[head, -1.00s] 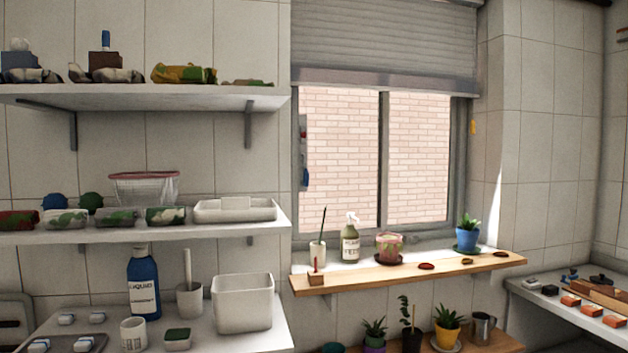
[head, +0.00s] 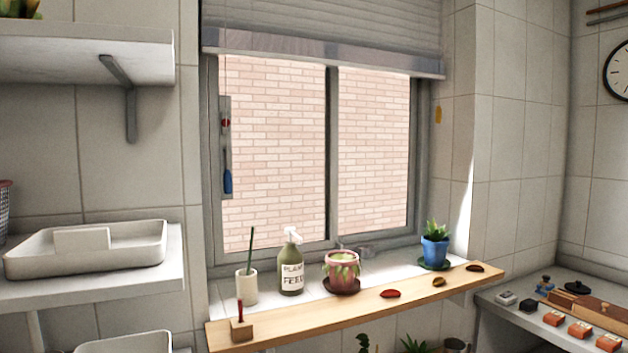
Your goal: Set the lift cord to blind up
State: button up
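The grey slatted blind (head: 320,22) hangs over the top of the window, its bottom rail (head: 320,50) near the top of the glass. Brick wall shows through the panes below. The lift cord (head: 226,85) runs down the left side of the window. A blue tassel-like pull (head: 227,180) hangs on it in front of a narrow grey strip (head: 225,148). A small red piece (head: 225,123) sits higher on the strip. Whether it is fixed to the cord or the strip I cannot tell. My gripper is not in view.
Below the window, a wooden ledge (head: 350,312) carries a small block with a red stick (head: 241,327). A spray bottle (head: 291,265), white cup (head: 246,287), pink pot (head: 341,270) and blue pot (head: 435,250) stand along the sill. Shelves (head: 90,55) jut out on the left.

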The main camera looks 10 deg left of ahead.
aim_at(228, 187)
jog(key=u, duration=0.15)
jog(key=i, duration=0.9)
jog(key=u, duration=0.45)
